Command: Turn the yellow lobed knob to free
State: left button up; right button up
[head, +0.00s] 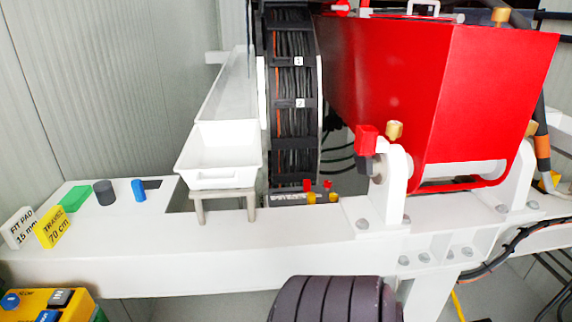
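Several small yellow or brass-coloured knobs are in the head view. One (394,130) stands on the white bracket (398,168) at the front of the red tank, beside a red block (367,139). Another (499,15) is on the tank's top edge. Two tiny yellow parts with red tops (310,197) sit on a dark fitting below the cable chain. I cannot tell lobes on any of them, nor which is the task's knob or how it is set. Neither of my grippers is in view.
A red tank (430,95) fills the right. A black cable chain (293,135) hangs beside a white tray (217,178) on a stand. The white beam (290,240) carries green, grey and blue pieces at left. A dark ribbed object (335,300) is in front.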

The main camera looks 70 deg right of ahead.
aim_at(334, 197)
jog(key=z, duration=2.45)
